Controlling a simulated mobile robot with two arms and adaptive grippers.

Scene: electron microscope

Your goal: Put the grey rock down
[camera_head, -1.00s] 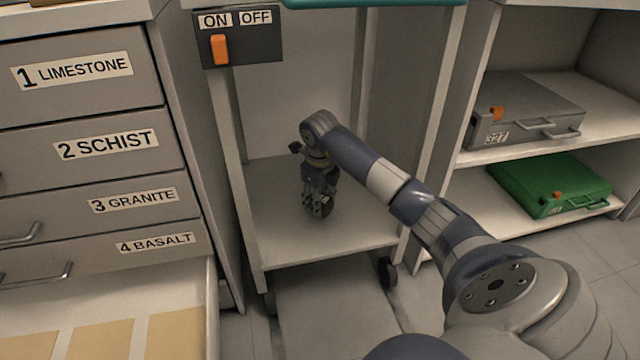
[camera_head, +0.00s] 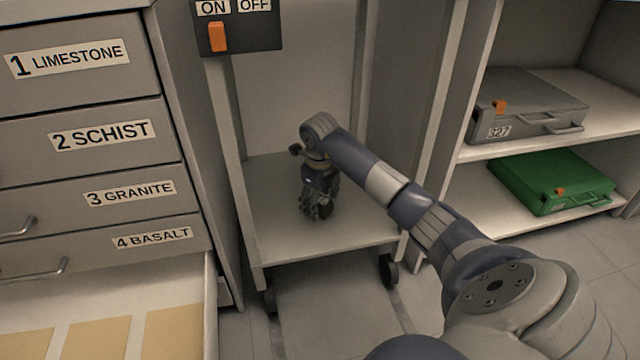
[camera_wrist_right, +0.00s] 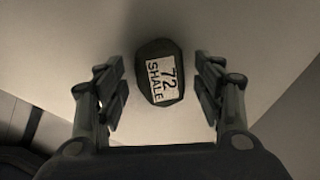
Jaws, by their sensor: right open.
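The grey rock (camera_wrist_right: 159,73), dark and bearing a white "72 SHALE" label, rests on the pale shelf in the right wrist view. My right gripper (camera_wrist_right: 160,88) is open, with one finger on each side of the rock and a gap on both sides. In the head view my right gripper (camera_head: 317,207) points down just over the lower shelf (camera_head: 280,235) of the cart. A dark bit of the rock (camera_head: 326,210) shows there beside the fingers; the rest is hidden. My left gripper is not in view.
An ON/OFF switch box (camera_head: 238,27) sits at the cart's top left. Labelled drawers (camera_head: 100,130) stand at left, with an open drawer (camera_head: 110,285) below. At right, shelves hold a grey case (camera_head: 530,105) and a green case (camera_head: 550,180). Cart posts flank my arm.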

